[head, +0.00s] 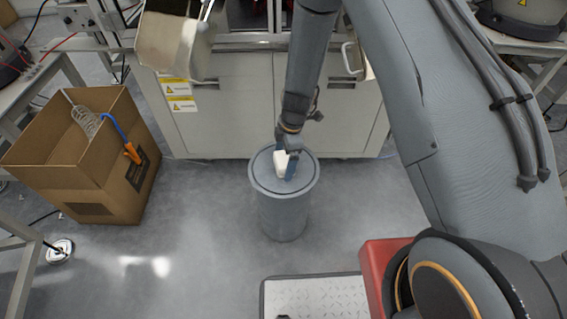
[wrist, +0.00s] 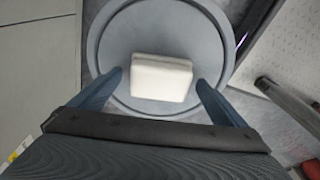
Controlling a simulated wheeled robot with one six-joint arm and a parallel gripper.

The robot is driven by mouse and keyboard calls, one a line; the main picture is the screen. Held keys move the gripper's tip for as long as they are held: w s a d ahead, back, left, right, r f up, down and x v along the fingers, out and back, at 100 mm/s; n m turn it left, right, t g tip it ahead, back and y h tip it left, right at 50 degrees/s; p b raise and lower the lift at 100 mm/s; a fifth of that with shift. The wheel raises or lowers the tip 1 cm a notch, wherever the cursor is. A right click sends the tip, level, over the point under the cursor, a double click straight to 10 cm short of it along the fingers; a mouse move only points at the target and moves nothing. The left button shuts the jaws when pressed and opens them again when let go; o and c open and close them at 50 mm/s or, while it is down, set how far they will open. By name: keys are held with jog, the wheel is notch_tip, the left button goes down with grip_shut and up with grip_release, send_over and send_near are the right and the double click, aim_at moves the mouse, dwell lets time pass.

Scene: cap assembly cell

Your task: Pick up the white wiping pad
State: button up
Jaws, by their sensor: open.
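The white wiping pad (head: 280,164) sits on top of a grey round bin (head: 283,213) in the head view. In the wrist view the pad (wrist: 161,78) is a small white block on the round grey top (wrist: 120,50). My gripper (wrist: 160,84) is open, with one blue finger to the left of the pad and one to the right. Gaps show between the fingers and the pad in the wrist view. In the head view my gripper (head: 291,162) is right at the bin top and partly hides the pad. I cannot tell the exact height of the fingertips.
An open cardboard box (head: 110,180) with a coiled cable and an orange-handled tool stands at the left. A machine cabinet (head: 240,117) with yellow warning labels is behind the bin. A metal tread plate (head: 312,297) lies in front. Grey floor is clear left of the bin.

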aim_at(284, 159)
jog(key=shift+f, duration=0.35)
jog(key=shift+c, duration=0.4)
jog(key=c, duration=1.1)
jog(key=shift+r, duration=0.1)
notch_tip(284, 159, up, 10)
jog(key=shift+f, duration=0.1)
